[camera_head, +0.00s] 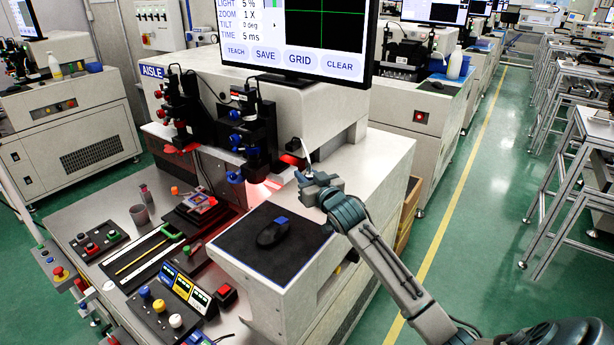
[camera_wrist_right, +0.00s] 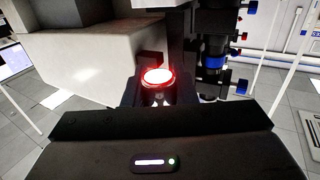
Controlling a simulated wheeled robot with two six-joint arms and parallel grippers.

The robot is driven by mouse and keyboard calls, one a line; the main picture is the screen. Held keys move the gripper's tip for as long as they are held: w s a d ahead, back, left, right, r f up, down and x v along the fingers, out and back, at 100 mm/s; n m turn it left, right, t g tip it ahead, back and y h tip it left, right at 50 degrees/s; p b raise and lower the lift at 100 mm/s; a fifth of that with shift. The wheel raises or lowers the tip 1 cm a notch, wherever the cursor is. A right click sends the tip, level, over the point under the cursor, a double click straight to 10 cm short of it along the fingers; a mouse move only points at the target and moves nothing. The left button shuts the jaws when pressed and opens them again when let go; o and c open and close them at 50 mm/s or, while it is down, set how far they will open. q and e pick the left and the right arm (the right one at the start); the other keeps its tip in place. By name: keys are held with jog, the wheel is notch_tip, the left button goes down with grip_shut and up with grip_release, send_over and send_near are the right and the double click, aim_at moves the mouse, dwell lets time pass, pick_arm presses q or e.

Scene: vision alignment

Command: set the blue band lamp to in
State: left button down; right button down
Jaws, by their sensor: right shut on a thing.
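My right gripper (camera_head: 303,178) reaches in from the right, beside the machine's optics. It is shut on a small lamp, whose round face glows red in the right wrist view (camera_wrist_right: 158,77). I cannot make out a blue band on the held lamp; the fingers hide much of its body. Beside it in the wrist view stands a black optics column with a blue ring (camera_wrist_right: 214,62). In the head view the black optics unit with blue knobs (camera_head: 236,140) is left of the gripper. My left gripper is not in view.
A monitor (camera_head: 300,38) stands above the machine. A black pad (camera_head: 255,262) with a mouse (camera_head: 271,232) lies below the gripper. Button boxes (camera_head: 160,310) and a small stage (camera_head: 202,203) are on the bench at left. The green floor aisle at right is open.

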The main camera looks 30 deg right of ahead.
jog(key=shift+a, duration=0.2)
jog(key=w+a+p, duration=0.1)
jog(key=w+a, duration=0.4)
jog(key=a, duration=0.2)
jog(key=shift+a+r, duration=0.2)
jog(key=shift+a, duration=0.1)
jog(key=shift+w, duration=0.15)
dwell(0.3)
jog(key=shift+r, duration=0.1)
dwell(1.2)
jog(key=c, duration=1.3)
grip_release()
jog(key=shift+c, duration=0.2)
jog(key=shift+o, duration=0.9)
jog(key=shift+d+f, duration=0.15)
jog(key=shift+f, duration=0.05)
